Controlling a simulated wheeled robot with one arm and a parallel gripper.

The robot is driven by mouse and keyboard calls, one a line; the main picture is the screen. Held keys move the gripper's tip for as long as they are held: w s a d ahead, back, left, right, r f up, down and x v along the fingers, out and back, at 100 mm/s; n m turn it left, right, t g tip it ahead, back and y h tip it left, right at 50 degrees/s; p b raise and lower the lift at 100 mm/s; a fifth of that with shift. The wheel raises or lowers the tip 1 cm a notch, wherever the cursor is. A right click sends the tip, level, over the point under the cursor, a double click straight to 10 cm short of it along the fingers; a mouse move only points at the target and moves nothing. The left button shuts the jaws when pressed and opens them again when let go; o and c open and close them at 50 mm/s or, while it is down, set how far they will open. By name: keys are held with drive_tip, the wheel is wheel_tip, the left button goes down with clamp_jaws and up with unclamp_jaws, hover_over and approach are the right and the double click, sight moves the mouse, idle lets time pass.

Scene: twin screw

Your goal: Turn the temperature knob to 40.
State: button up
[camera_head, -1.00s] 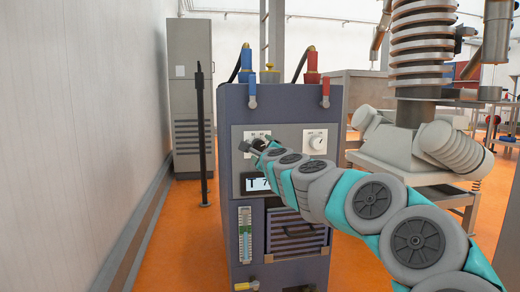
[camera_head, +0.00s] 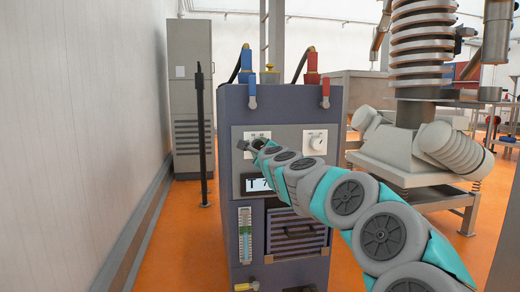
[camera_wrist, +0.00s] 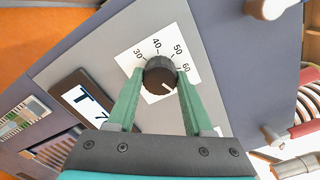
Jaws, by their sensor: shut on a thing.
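The temperature knob (camera_wrist: 157,70) is a round dark dial on a white plate marked 30, 40, 50 and 60 in the wrist view. A white mark on the knob lies at its lower right, away from the 40. My gripper (camera_wrist: 160,77) has its two green fingers shut on the knob, one on each side. In the head view my gripper (camera_head: 252,146) is at the upper left of the machine front and hides most of the knob. A display (camera_wrist: 88,103) beside the plate shows "T 7", with the rest cut off by my finger.
The purple-grey machine (camera_head: 285,100) has a second, white knob (camera_head: 316,141) to the right of my gripper. Blue (camera_head: 252,88) and red (camera_head: 325,88) hose fittings are above. A black post (camera_head: 202,130) stands left on the orange floor.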

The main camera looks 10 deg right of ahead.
clamp_jaws()
drive_tip(key=shift+n, duration=0.3)
